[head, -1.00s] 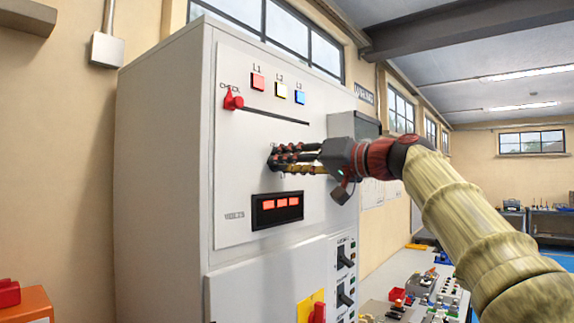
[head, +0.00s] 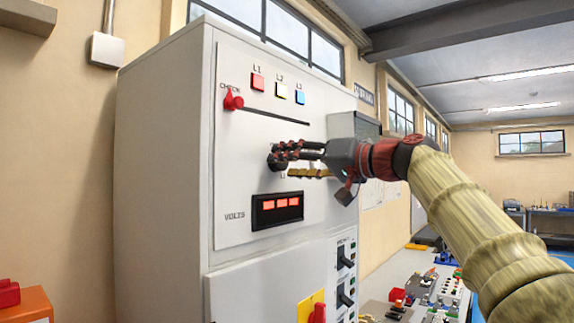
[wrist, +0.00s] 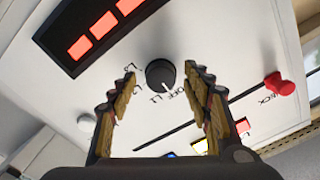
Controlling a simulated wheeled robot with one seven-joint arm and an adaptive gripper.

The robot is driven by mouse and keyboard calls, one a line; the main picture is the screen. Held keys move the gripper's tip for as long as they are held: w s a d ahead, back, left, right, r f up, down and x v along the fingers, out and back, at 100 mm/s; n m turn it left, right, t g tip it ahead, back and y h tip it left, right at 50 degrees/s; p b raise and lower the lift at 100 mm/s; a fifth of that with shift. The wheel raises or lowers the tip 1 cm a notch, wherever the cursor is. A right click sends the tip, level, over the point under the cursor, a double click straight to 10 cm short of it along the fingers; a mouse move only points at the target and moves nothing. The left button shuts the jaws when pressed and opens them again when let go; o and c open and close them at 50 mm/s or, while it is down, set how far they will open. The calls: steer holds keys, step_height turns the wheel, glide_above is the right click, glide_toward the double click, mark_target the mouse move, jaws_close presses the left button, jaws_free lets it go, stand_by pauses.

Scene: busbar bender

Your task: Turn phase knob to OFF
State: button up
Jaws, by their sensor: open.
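The phase knob (wrist: 160,74) is round and black with a white pointer mark. In the wrist view it sits between the fingertips of my open gripper (wrist: 161,71), with a visible gap on each side. Labels L3, L2, L1 and OFF are printed around it. The pointer is on the side where L1 and OFF are printed; I cannot tell exactly which it meets. In the head view my gripper (head: 284,164) is in front of the white panel (head: 235,165), and its fingers partly hide the knob.
The red VOLTS display (head: 277,209) is lit below the knob. A red CHECK knob (head: 233,102) and L1, L2, L3 lamps (head: 280,91) are higher on the panel. Black switches (head: 345,258) are at lower right. A bench with parts (head: 430,285) stands to the right.

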steer(key=v, duration=1.1)
steer(key=w+d+f+m+h, duration=0.2)
steer(key=w+f, duration=0.1)
steer(key=f, duration=0.4)
steer(key=w+d+f+m+h, duration=0.2)
steer(key=d+f+m, duration=0.1)
steer(key=f, duration=0.4)
steer(key=s+d+f+m+g+h, duration=0.1)
steer(key=s+f+h, duration=0.1)
steer(key=f, duration=0.6)
steer(key=s+d+f+m+g+h, duration=0.1)
steer(key=s+d+f+h, duration=0.15)
steer(key=f, duration=0.55)
steer(key=s+d+f+n+g+h, duration=0.1)
steer(key=s+f+n+g+h, duration=0.2)
steer(key=s+f, duration=2.4)
steer(key=shift+s+d+f+h, duration=0.15)
steer(key=shift+s+d+h, duration=0.15)
steer(key=shift+s+h, duration=1.45)
